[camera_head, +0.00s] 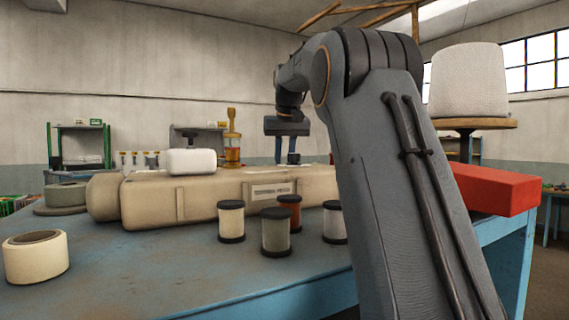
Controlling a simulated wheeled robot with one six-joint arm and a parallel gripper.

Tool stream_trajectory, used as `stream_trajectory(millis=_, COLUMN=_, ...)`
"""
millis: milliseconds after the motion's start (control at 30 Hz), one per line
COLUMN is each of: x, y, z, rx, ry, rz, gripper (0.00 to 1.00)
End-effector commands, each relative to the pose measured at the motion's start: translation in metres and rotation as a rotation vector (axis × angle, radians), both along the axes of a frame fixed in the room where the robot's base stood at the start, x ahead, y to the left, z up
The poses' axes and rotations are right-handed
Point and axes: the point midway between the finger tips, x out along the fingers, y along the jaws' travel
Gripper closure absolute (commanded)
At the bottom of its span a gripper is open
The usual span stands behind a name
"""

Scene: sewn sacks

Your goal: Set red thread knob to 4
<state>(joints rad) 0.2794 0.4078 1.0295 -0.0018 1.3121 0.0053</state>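No knob with a readable number scale can be made out. A rust-red spool-like cylinder (290,207) with dark end caps stands on the blue table, in front of the long beige machine body (170,199) and partly behind a grey-green cylinder (276,232). I cannot tell whether it is tied to the red thread knob. My gripper (292,158) hangs pointing down above the far side of the machine body. My arm hides the table's right part.
Pale cylinders (231,221) and (335,223) flank the rust-red one. A cream roll (36,257) stands at the left front. A red block (495,189) juts out at right, below a large white cone (468,82). The front table (150,275) is clear.

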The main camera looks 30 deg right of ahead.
Motion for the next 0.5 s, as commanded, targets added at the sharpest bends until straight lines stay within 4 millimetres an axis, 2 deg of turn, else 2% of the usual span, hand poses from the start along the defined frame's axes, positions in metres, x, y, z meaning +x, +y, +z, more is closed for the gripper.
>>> stream_trajectory(millis=500, x=0.0002, y=-0.0058, z=0.0014, rx=-0.001, ry=-0.003, rz=0.431, gripper=1.00)
